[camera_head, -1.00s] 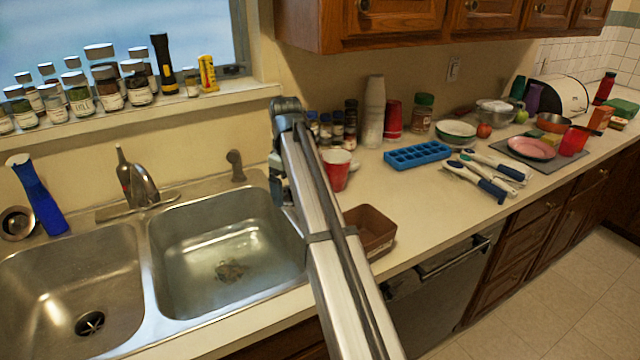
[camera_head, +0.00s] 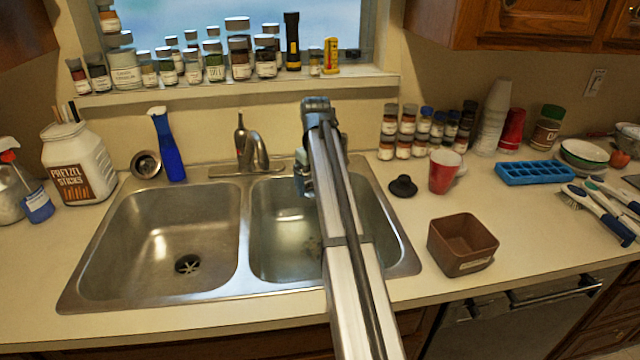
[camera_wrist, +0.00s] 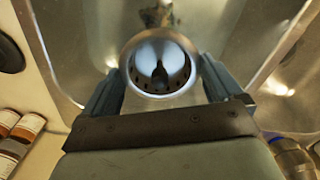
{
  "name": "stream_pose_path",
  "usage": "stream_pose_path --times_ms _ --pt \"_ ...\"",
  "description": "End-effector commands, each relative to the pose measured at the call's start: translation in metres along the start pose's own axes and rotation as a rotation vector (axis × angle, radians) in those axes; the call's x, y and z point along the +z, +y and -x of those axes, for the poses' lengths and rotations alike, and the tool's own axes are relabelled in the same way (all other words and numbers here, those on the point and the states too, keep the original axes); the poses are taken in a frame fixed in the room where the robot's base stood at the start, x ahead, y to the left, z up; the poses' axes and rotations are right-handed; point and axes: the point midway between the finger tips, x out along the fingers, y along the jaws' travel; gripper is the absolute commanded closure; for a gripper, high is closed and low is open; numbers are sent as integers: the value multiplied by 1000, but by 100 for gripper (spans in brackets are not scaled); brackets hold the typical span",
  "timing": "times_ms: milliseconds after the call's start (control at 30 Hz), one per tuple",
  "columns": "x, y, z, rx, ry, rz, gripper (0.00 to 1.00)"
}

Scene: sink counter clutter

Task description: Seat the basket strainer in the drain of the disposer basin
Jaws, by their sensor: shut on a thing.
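The basket strainer (camera_wrist: 158,63), a shiny round metal cup with small holes around its rim, is between the two fingers of my gripper in the wrist view. My gripper (camera_head: 303,182) is shut on it, over the back part of the right basin (camera_head: 268,235); my arm hides the strainer in the head view. The left basin (camera_head: 155,235) is empty, and its open drain (camera_head: 187,264) is dark with star-like flaps, as on a disposer. The right basin's drain is mostly hidden by my arm.
A faucet (camera_head: 250,150) stands behind the basins, near the divider. A blue spray bottle (camera_head: 168,148) and a round metal piece (camera_head: 146,164) stand behind the left basin. A black stopper (camera_head: 403,186), red cup (camera_head: 443,172) and brown box (camera_head: 462,246) are on the right counter.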

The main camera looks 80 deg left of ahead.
Motion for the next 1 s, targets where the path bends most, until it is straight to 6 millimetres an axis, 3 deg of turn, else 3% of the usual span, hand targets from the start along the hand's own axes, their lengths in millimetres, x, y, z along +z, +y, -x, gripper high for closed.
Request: stream_pose_path --times_ms 567,1000 --pt "0 0 -3 0 1 -38 36" --pt "0 0 -40 0 1 -37 36"
